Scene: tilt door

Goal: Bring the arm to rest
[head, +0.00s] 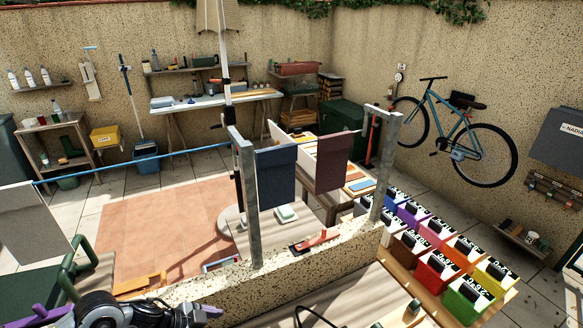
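A black and grey jointed part of my arm (125,314) shows at the bottom edge, left of the middle. I take it for my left gripper; its fingertips are cut off or hidden, so I cannot tell its opening. Purple pieces stick out on both sides of it; I cannot tell whether they belong to it. It is in front of the low speckled wall (330,255), near a green tubular frame (75,265). My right gripper is not in view. No tilting door can be made out for certain.
Metal posts (245,200) stand on the wall, with a dark blue cloth (275,176) and a brown cloth (333,162) hanging between them. A red tool (315,240) lies on the wall top. Several coloured bins (435,271) stand at right. A blue line runs left from the post.

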